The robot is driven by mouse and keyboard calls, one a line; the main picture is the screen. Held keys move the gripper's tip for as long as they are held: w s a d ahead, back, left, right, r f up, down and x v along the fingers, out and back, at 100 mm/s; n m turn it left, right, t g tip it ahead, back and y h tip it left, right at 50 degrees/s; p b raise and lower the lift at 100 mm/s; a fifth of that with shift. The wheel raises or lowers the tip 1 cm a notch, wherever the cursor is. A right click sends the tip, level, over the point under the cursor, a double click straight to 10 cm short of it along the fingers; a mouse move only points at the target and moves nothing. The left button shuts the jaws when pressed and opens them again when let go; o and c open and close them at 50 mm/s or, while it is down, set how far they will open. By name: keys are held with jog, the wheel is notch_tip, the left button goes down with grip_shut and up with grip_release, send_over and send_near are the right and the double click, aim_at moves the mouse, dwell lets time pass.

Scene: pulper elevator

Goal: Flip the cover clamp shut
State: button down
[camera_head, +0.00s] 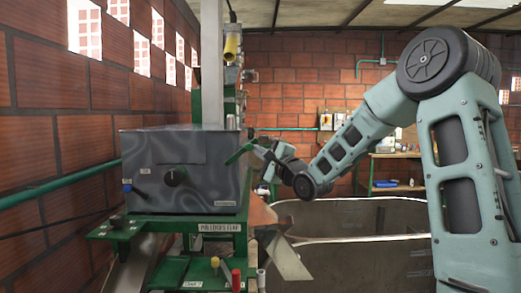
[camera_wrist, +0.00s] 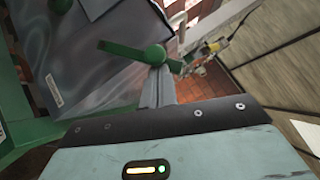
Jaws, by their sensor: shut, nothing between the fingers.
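The cover clamp is a green lever (camera_head: 240,154) at the right side of the grey metal housing (camera_head: 180,170) in the head view. It slants up to the right there. My gripper (camera_head: 262,152) is shut and empty, close beside the lever's right end. In the wrist view its grey fingers (camera_wrist: 157,80) reach up to just below the lever's rounder end. I cannot tell whether they touch it.
A brick wall runs along the left. A metal-sided enclosure (camera_head: 350,240) stands at lower right.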

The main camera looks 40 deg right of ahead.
aim_at(250, 144)
jog(key=r+p, duration=0.1)
jog(key=r+n+g+p, duration=0.1)
jog(key=p, duration=0.1)
jog(key=a+r+n+p, duration=0.1)
jog(key=p, duration=0.1)
jog(key=shift+w+r+g+y, duration=0.15)
jog(key=shift+w+g+y, duration=0.15)
jog(key=shift+g, duration=0.1)
jog(key=r+n+p, duration=0.1)
jog(key=p, duration=0.1)
jog(key=w+a+n+g+p, duration=0.1)
jog(key=p, duration=0.1)
jog(key=shift+a+r+g+p, duration=0.25)
jog(key=shift+r+g+p, duration=0.05)
jog(key=shift+r+p, duration=0.05)
jog(key=shift+w+a+r+n+g+p, duration=0.3)
jog(key=shift+a+n+g+p, duration=0.25)
jog(key=shift+n+p, duration=0.4)
jog(key=shift+w+a+r+n+g+h+p, duration=0.15)
jog(key=shift+w+a+n+g+h+p, duration=0.1)
jog(key=shift+w+a+n+g+p, duration=0.25)
jog(key=shift+w+a+r+n+g+h+p, duration=0.15)
jog(key=shift+w+a+g+h+p, duration=0.15)
jog(key=shift+a+p, duration=0.3)
jog(key=shift+a+r, duration=0.1)
jog(key=shift+a, duration=0.05)
